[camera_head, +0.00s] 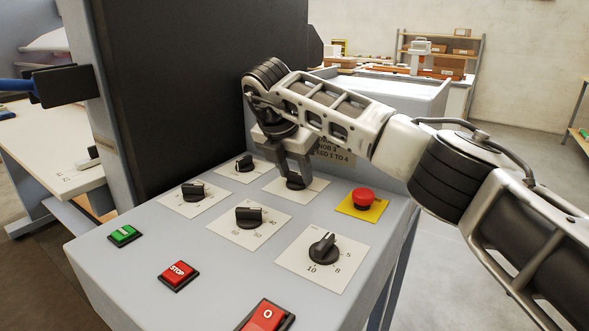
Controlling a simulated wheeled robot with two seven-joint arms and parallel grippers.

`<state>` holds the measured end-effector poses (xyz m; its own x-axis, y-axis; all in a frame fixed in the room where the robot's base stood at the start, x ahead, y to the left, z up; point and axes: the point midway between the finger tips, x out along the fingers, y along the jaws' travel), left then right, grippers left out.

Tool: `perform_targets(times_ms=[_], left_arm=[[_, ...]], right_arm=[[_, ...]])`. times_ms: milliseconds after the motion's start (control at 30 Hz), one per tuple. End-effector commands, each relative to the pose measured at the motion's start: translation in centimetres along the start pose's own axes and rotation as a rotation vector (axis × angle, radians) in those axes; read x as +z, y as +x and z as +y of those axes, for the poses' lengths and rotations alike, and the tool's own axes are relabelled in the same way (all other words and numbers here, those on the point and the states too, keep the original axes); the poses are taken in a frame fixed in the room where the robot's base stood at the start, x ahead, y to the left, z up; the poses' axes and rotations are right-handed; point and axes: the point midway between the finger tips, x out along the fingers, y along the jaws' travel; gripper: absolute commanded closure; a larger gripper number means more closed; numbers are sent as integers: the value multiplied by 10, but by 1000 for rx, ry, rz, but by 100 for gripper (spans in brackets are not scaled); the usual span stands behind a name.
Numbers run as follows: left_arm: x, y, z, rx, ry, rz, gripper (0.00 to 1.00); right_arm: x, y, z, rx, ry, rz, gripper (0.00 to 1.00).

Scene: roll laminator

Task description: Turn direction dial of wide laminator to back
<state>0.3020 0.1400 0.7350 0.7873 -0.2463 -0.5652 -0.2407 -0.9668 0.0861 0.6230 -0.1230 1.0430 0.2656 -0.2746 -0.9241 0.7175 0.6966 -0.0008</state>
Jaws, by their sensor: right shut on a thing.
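The wide laminator's sloped grey control panel (130,268) fills the lower middle of the head view. My right gripper (295,176) reaches down from above and is shut on a black dial (294,184) on a white plate at the back right of the panel. Its fingers hide much of this dial, so I cannot read its markings or tell which way it points. My left gripper is not in view.
Other black dials (249,216) (323,248) surround it. A red emergency button (363,200) on a yellow plate is close on the right. Green (124,235) and red STOP (178,275) buttons sit nearer the front. A tall dark panel (185,90) rises behind left.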

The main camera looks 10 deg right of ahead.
Motion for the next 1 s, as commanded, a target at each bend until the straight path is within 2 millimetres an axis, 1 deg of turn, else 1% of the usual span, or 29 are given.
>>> perform_targets(times_ms=[367, 400, 433, 467, 767, 867, 967, 1000], left_arm=[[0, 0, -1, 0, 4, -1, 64], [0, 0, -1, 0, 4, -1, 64], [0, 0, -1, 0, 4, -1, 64], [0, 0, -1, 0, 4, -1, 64], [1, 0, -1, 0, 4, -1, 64], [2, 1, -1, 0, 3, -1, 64], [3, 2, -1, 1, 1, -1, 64], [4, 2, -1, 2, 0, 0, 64]], right_arm=[[2, -2, 0, 2, 9, -5, 83], [2, -2, 0, 2, 9, -5, 49], [2, -2, 0, 2, 9, -4, 41], [2, -2, 0, 2, 8, -4, 38], [1, -2, 0, 0, 5, -2, 38], [1, -10, 0, 2, 5, -3, 38], [1, -26, 1, 3, 4, -4, 38], [1, -35, 1, 5, 5, -5, 38]])
